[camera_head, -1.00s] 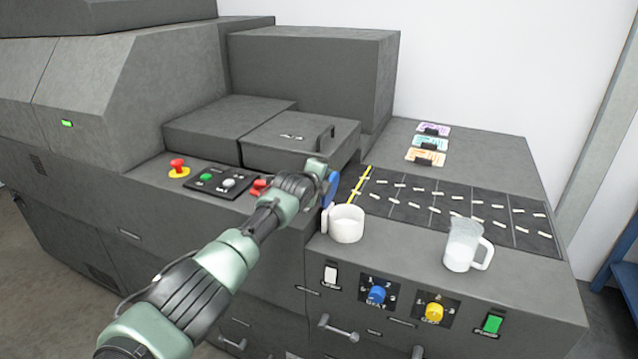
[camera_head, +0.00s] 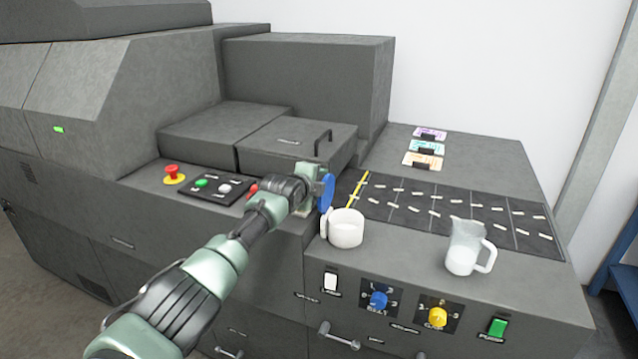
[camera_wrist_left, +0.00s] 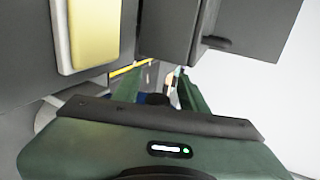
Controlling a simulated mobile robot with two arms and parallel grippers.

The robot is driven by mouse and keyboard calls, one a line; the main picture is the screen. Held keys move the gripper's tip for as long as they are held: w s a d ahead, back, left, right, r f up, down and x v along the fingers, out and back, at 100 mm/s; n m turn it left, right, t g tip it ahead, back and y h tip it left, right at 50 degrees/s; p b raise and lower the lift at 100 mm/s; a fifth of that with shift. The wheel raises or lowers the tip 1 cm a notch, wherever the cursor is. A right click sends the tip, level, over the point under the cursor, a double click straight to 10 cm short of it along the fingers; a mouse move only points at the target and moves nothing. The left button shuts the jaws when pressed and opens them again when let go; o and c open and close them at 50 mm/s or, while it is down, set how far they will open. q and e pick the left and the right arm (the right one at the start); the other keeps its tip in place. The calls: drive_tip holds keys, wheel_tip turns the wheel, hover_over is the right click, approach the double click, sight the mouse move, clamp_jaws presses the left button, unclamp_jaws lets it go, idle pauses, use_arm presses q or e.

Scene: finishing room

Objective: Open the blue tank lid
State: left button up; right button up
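The blue tank lid (camera_head: 327,193) shows in the head view as a thin blue disc, standing steeply on edge at the left rear of the white mug. My left gripper (camera_head: 310,186) is right against its left side. In the left wrist view the two green fingers (camera_wrist_left: 160,85) stand apart, with background showing between them. A dark knob-like shape and a small patch of blue (camera_wrist_left: 140,98) show low between the fingers; whether they are gripped is hidden. The tank opening is hidden behind my arm and the mug. My right gripper is not in view.
A white mug (camera_head: 346,229) stands close beside the lid, and a clear jug (camera_head: 466,248) farther right. A handled grey cover (camera_head: 290,146) lies behind my gripper. Buttons (camera_head: 203,183) lie left of my arm. A dark marked panel (camera_head: 450,210) covers the right counter.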

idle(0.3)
use_arm(q)
drive_tip(key=shift+p+v, duration=0.35)
drive_tip(key=shift+v, duration=0.8)
drive_tip(key=shift+b+v, duration=0.4)
drive_tip(key=shift+v, duration=2.35)
drive_tip(key=shift+f, duration=0.15)
